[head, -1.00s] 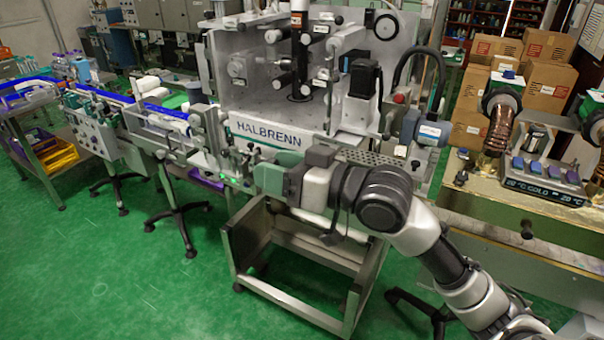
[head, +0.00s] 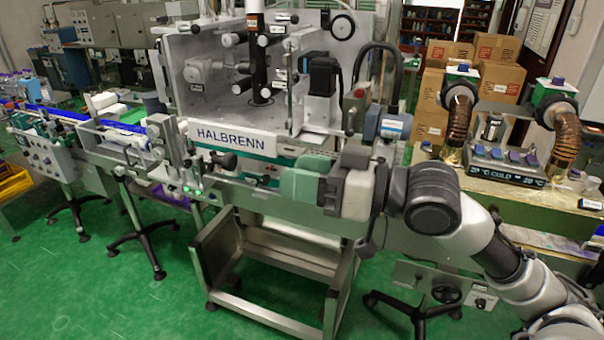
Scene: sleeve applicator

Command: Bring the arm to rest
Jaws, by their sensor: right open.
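My right arm (head: 495,250) comes in from the lower right, with its grey and white links stretched toward the middle of the view. Its gripper (head: 298,183) has green-grey fingers pointing left. It is open, and I see nothing held in it. It is in front of the sleeve machine marked HALBRENN (head: 236,140), below and to the right of the name plate. I cannot tell how far the fingers are from the machine's front edge. My left gripper is not in view.
A steel cart frame (head: 265,310) stands below the gripper. A conveyor (head: 90,122) runs off to the left. At right, a bench holds a COLD display unit (head: 505,172) with copper-coloured hoses. Cardboard boxes (head: 440,90) are stacked behind. Green floor (head: 100,290) is open at lower left.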

